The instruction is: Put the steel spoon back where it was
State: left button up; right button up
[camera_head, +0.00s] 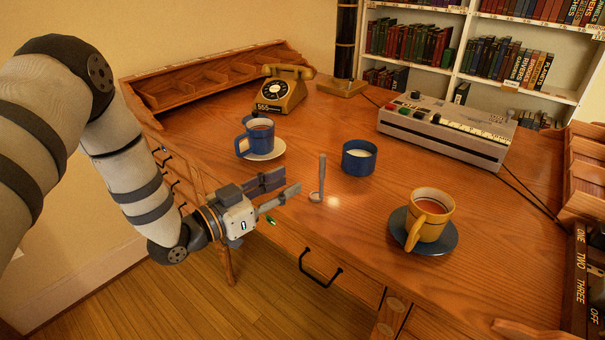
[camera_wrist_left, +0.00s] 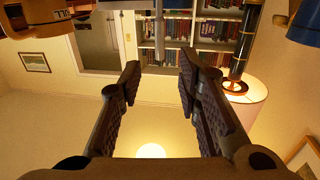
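The steel spoon (camera_head: 321,180) stands upright near the desk's front edge, its bowl end low at the wood and its handle pointing up. My left gripper (camera_head: 294,179) is open and empty, just left of the spoon, fingers pointing toward it with a small gap. In the left wrist view, which looks upside down, the grey handle (camera_wrist_left: 158,38) shows between and beyond the open fingers (camera_wrist_left: 158,78). A blue cup with white contents (camera_head: 359,157) stands right of the spoon. My right gripper is not in view.
A blue cup (camera_head: 258,133) stands on a pale saucer (camera_head: 268,154) behind the gripper. A yellow cup (camera_head: 430,216) stands on a dark blue saucer (camera_head: 449,240) at right. A telephone (camera_head: 283,90) and grey console (camera_head: 445,129) are farther back. Bare desk lies between spoon and yellow cup.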

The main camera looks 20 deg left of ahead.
pick_arm(q)
jog(key=s+d+f+n+g+y, duration=0.2)
jog(key=s+f+n+g+y, duration=0.45)
jog(key=s+f, duration=1.05)
jog(key=s+f+g, duration=0.2)
jog(key=s+g, duration=0.1)
jog(key=s, duration=0.5)
jog(key=s+a+f+g+y, duration=0.1)
jog(key=s+g, duration=0.3)
jog(key=s, duration=0.4)
jog(key=s+a+f+g+y, duration=0.1)
jog(key=s+f+g, duration=0.3)
jog(key=s, duration=0.4)
jog(key=shift+a, duration=0.25)
jog(key=shift+s, duration=0.1)
